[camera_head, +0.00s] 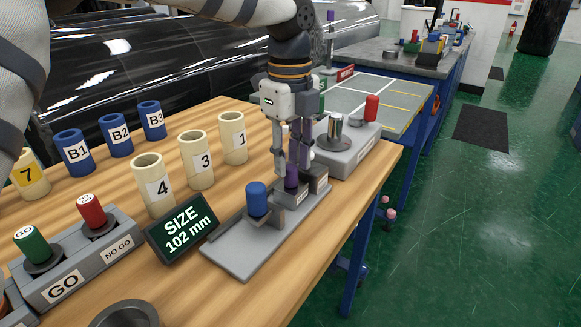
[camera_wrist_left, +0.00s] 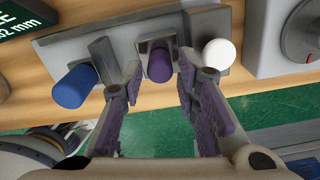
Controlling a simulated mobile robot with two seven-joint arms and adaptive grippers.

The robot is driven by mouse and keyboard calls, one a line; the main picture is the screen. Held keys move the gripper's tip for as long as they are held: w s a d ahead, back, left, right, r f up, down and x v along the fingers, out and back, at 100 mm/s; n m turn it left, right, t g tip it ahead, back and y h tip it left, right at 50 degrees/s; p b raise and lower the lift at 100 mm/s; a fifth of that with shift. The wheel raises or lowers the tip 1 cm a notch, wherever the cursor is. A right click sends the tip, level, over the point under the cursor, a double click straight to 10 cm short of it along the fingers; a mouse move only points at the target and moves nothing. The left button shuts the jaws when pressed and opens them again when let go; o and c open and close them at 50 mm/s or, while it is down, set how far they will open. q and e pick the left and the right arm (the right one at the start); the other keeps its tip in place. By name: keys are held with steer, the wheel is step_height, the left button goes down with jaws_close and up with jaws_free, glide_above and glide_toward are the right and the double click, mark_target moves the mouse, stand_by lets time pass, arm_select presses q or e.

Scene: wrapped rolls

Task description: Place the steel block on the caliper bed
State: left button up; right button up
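The caliper bed (camera_head: 240,245) is a flat grey plate near the table's front edge, with a blue knob (camera_head: 257,200) and upright grey jaws. It also shows in the wrist view (camera_wrist_left: 60,47). A steel block (camera_wrist_left: 154,44) with a purple knob (camera_wrist_left: 160,65) stands between the jaws, apparently on the bed; contact underneath is hidden. My left gripper (camera_head: 293,165) points down over it. In the wrist view its purple-padded fingers (camera_wrist_left: 160,78) are open, one on each side of the purple knob, with gaps showing. My right gripper is in neither view.
A size sign reading 102 mm (camera_head: 181,226) stands left of the bed. Cream numbered cylinders (camera_head: 197,160) and blue cylinders (camera_head: 115,135) stand behind. GO and NO GO gauges (camera_head: 75,260) sit at left.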

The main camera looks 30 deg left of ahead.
mark_target(290, 166)
arm_select(q)
step_height(290, 166, up, 10)
steer(key=shift+f, duration=0.2)
